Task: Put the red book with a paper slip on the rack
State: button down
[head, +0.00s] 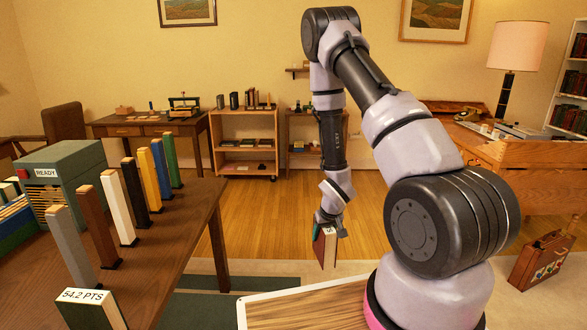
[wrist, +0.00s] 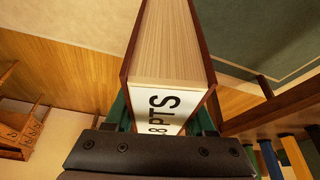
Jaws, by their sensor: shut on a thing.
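A book (head: 325,248) with dark red covers hangs from my gripper (head: 329,222) in the head view, in the air right of the left desk. The wrist view shows its pale page block (wrist: 170,45), red-brown covers and a white slip (wrist: 172,108) with printing ending in "8 PTS". My gripper (wrist: 165,125) is shut on the book, with green finger pads at its two sides. Which piece is the rack is not certain: a row of coloured upright slats (head: 117,205) stands on the left desk, and a low shelf unit (head: 243,113) stands at the back wall.
The left desk (head: 165,240) also holds a green box marked "READY" (head: 75,170) and a block labelled "54.2 PTS" (head: 88,305). A wooden-topped surface (head: 290,310) lies in front of my arm. A case (head: 543,258) stands at right. Open floor (head: 275,215) lies beyond the book.

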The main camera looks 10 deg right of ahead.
aim_at(480, 133)
jog(key=i+l+z, duration=0.4)
jog(key=i, duration=0.45)
jog(key=i+z, duration=0.4)
jog(key=i, duration=1.6)
jog(key=i+j+z, duration=0.1)
jog(key=i, duration=1.05)
jog(key=i+j, duration=0.15)
jog(key=i, duration=1)
jog(key=i+z, duration=0.4)
jog(key=i+j+z, duration=0.2)
jog(key=z, duration=0.2)
jog(key=i+j+z, duration=0.75)
jog(key=k+l, duration=0.05)
